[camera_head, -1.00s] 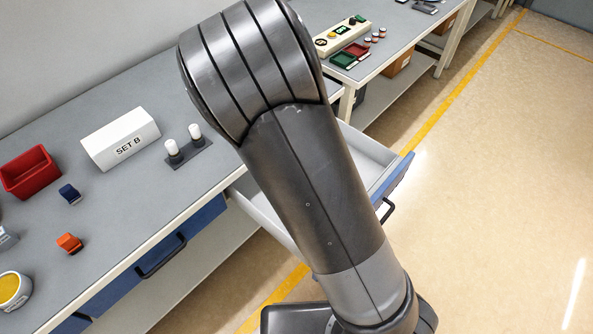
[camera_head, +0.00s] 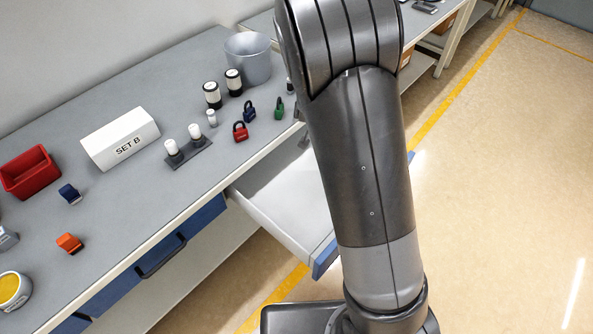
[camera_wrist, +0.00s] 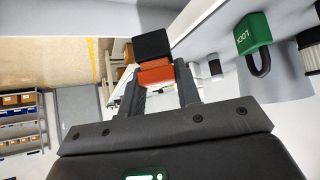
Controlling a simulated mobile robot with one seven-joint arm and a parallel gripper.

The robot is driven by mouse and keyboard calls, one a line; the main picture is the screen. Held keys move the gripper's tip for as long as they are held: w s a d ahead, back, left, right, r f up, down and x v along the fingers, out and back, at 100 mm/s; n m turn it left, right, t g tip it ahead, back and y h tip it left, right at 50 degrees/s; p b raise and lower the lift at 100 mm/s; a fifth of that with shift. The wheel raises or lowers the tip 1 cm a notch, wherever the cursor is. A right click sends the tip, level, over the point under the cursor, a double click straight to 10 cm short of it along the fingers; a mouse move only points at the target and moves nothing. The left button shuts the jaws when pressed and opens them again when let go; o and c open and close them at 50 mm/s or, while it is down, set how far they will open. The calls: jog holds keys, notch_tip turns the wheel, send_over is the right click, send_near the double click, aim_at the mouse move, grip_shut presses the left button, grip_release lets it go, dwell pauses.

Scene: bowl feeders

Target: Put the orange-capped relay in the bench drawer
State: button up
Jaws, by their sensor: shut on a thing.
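In the wrist view my gripper (camera_wrist: 162,88) is shut on a small block with an orange part between the fingers and a black part beyond them, which looks like the orange-capped relay (camera_wrist: 153,62). In the head view my arm hides both gripper and relay. The bench drawer (camera_head: 283,205) stands pulled out from the bench front. The part of its inside that shows is empty; my arm covers its right side. A second orange block (camera_head: 70,243) with a dark side lies on the bench at the left.
The bench carries a red bin (camera_head: 30,172), a SET B sign (camera_head: 121,138), a dark blue block (camera_head: 69,194), white-topped posts, a grey bucket (camera_head: 250,62) and several padlocks. The green padlock (camera_head: 279,110) is near the bench edge, and close right in the wrist view. Floor at right is clear.

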jog(key=s+d+f+n+y, duration=0.2)
jog(key=s+d+f, duration=0.4)
jog(key=shift+s+d+r+n+g+y, duration=0.55)
jog(key=shift+s+r+n+y, duration=0.45)
jog(key=shift+r+n+y, duration=1.7)
jog(key=s+d+n+g+y, duration=0.25)
jog(key=s+n+g, duration=0.75)
jog(key=s, duration=1.4)
jog(key=w+a+f+n+t, duration=0.2)
jog(key=w+a+f, duration=0.1)
jog(key=a+f, duration=0.7)
jog(key=shift+w+a+f+n+y, duration=0.2)
jog(key=shift+a+f+n+y, duration=0.15)
jog(key=shift+a, duration=0.35)
